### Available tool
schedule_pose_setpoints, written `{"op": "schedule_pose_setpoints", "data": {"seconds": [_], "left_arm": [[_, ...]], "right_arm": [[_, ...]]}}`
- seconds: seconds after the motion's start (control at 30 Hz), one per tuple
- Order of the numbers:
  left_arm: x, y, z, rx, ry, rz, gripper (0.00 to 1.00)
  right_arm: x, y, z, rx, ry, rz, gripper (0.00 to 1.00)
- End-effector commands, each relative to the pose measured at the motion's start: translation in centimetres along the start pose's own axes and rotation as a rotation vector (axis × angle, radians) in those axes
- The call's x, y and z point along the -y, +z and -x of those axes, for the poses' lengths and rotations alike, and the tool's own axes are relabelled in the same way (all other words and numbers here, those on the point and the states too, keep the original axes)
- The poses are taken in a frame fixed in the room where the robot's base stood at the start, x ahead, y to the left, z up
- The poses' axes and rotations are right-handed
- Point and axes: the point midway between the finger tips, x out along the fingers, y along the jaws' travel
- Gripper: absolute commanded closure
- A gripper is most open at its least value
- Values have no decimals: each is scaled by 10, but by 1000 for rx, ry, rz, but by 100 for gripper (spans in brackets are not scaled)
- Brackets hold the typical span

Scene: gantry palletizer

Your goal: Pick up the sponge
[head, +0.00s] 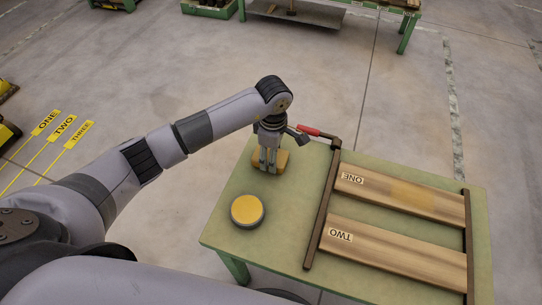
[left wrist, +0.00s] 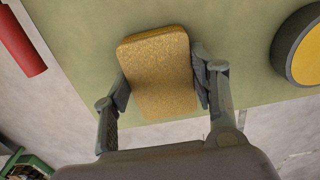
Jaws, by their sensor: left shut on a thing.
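The sponge (left wrist: 160,72) is a tan-yellow block with rounded corners. In the left wrist view it sits between the two fingers of my left gripper (left wrist: 165,95), which touch its sides. In the head view the sponge (head: 283,160) shows at the table's far left corner, partly hidden behind the fingers of my left gripper (head: 267,160). The gripper points down and is shut on the sponge. I cannot tell whether the sponge still touches the table. My right gripper is not in view.
The green table (head: 225,205) carries a round tin with a yellow top (head: 247,209) near its left edge. A red-handled tool (head: 308,130) lies close to the gripper. A dark frame holds wooden boards marked ONE (head: 400,196) and TWO (head: 395,254) to the right.

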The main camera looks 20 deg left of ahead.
Motion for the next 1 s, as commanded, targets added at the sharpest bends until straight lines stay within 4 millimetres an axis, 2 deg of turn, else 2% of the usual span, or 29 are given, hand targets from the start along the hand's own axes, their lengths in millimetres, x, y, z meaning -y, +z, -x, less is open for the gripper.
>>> {"op": "schedule_pose_setpoints", "data": {"seconds": [0.17, 0.37, 0.47, 0.8, 1.0], "left_arm": [[-1, 0, 4, 0, 2, 0, 59], [-1, 0, 28, 0, 5, -1, 59], [-2, 0, 49, 0, 7, 0, 59], [-1, 0, 146, -1, 7, -1, 59], [-1, 0, 185, -2, 4, 0, 59]], "right_arm": [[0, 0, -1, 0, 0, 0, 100], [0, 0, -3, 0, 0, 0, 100], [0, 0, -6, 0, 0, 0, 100], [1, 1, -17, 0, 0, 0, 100], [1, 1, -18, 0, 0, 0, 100]]}}
